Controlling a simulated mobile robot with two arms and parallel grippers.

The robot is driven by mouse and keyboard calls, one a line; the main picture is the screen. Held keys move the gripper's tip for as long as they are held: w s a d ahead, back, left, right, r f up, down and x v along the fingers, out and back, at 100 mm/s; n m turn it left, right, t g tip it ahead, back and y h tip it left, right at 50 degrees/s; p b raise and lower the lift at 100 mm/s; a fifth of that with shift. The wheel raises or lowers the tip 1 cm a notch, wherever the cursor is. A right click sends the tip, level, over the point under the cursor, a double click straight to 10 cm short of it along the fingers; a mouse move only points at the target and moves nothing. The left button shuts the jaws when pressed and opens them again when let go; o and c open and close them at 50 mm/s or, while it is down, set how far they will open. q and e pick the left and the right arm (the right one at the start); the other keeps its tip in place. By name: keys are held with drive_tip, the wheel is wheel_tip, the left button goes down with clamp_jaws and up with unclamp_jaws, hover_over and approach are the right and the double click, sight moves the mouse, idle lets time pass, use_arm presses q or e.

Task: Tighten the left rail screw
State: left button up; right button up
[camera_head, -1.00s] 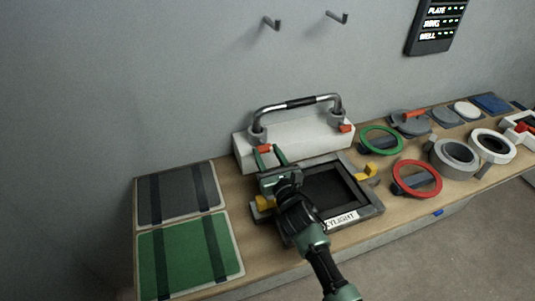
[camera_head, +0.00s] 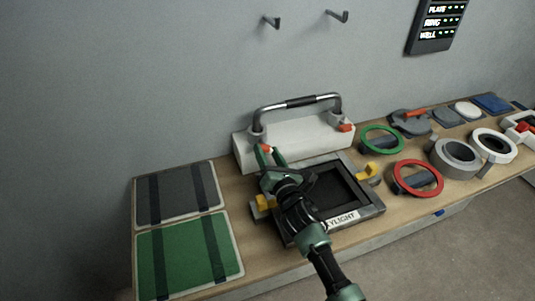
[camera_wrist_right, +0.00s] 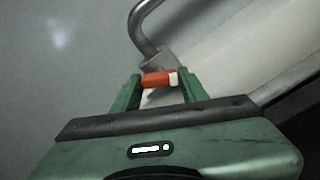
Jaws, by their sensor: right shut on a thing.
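The rail (camera_head: 296,103) is a curved metal bar with a dark middle grip, mounted on a white block (camera_head: 301,141). The left rail screw has an orange-red head (camera_head: 265,149) at the foot of the rail's left post. It also shows in the right wrist view (camera_wrist_right: 158,80), with a pale right end. My right gripper (camera_head: 269,157) reaches it from the front, with green fingers on either side of the head. In the right wrist view my right gripper (camera_wrist_right: 160,88) is shut on this screw head. The right rail screw (camera_head: 346,128) sits at the right post. My left gripper is not in view.
A dark skylight frame (camera_head: 365,212) with yellow latches lies under my right arm. Green and red rings (camera_head: 417,192) and grey and white round parts stand to the right. Grey and green panels (camera_head: 184,262) lie at the left. A wall lies behind the bench.

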drive_tip(key=shift+m, duration=0.5)
drive_tip(key=o, duration=1.4)
